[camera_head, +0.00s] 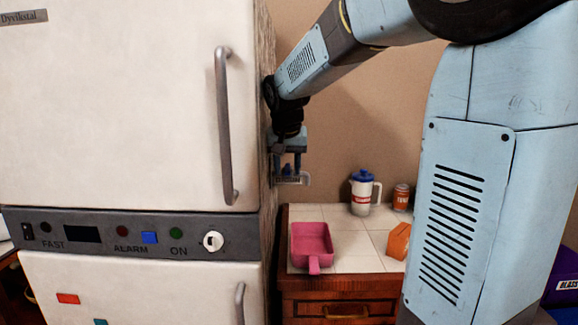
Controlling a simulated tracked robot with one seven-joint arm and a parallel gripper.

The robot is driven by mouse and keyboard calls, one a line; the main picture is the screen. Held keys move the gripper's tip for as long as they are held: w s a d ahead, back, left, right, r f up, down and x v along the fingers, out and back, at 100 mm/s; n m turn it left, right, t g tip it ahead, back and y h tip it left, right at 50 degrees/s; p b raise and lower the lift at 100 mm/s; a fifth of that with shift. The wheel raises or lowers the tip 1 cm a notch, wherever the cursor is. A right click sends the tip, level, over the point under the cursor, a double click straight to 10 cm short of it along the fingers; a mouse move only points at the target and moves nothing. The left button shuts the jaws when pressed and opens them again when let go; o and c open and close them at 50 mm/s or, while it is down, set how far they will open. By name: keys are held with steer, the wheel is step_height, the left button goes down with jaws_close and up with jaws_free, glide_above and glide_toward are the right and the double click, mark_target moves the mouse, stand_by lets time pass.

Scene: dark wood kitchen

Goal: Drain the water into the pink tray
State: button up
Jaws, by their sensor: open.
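The pink tray (312,243), with a short handle toward the front, lies on a white tiled counter (350,250). A white pitcher (362,193) with a blue lid and a red label stands upright at the back of the counter. No water is visible, and I cannot see inside the pitcher. My gripper (290,181) is open and hangs above the back of the tray, beside the fridge's right side. It touches nothing that I can see. The fridge (110,110) has a control panel (130,235) with a white knob (213,241) between its two doors.
A red-brown can (401,196) stands right of the pitcher, and an orange block-like item (397,242) sits on the counter's right. My arm covers the right of the view. The upper door's handle (225,125) sticks out. A purple box (565,262) shows at far right.

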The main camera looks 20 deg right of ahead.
steer(key=shift+f, duration=0.1)
steer(key=shift+c, duration=0.3)
jaws_close()
stand_by(0.4)
